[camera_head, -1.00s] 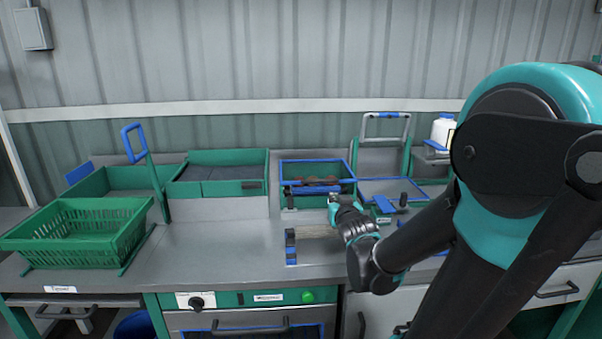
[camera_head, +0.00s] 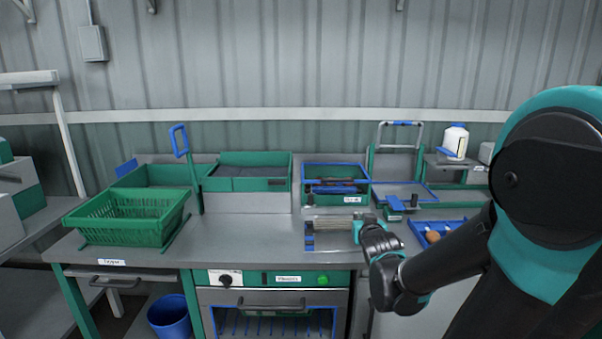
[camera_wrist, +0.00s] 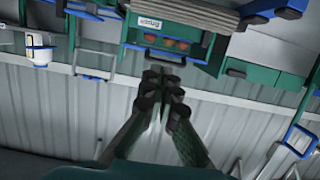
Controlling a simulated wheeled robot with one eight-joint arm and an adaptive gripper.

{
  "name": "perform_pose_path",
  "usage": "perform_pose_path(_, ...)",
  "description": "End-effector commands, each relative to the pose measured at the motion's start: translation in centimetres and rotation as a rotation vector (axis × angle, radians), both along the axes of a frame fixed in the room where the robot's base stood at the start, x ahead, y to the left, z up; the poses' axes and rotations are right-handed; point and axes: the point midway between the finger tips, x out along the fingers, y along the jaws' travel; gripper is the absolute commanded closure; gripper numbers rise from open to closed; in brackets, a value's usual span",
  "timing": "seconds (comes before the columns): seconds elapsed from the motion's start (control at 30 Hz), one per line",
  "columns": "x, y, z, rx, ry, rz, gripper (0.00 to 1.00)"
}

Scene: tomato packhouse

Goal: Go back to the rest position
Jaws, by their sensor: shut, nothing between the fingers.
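My gripper (camera_head: 357,229) is over the right half of the workbench in the head view, with my arm reaching in from the right. Its fingers are together and empty in the wrist view (camera_wrist: 168,75). The green bin with a blue rim (camera_head: 336,171) stands behind it, apart from the fingers. In the wrist view that bin (camera_wrist: 140,43) shows reddish tomatoes inside and appears upside down.
A green slatted crate (camera_head: 127,220) stands at the left of the bench. A blue tray (camera_head: 450,226) with a round orange-brown item lies right of my gripper. A white jug (camera_head: 455,143) stands at the back right. The bench middle (camera_head: 240,236) is clear.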

Motion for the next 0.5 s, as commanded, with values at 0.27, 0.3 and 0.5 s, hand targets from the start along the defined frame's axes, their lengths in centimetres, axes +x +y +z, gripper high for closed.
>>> perform_pose_path(0.27,-2.2,-1.2,-3.5,-0.006,0.150,-0.037,1.00)
perform_pose_path(0.3,-2.7,-1.4,-4.3,-0.007,0.182,-0.042,1.00)
perform_pose_path(0.5,-6.2,-2.3,-8.6,-0.011,0.377,-0.067,1.00)
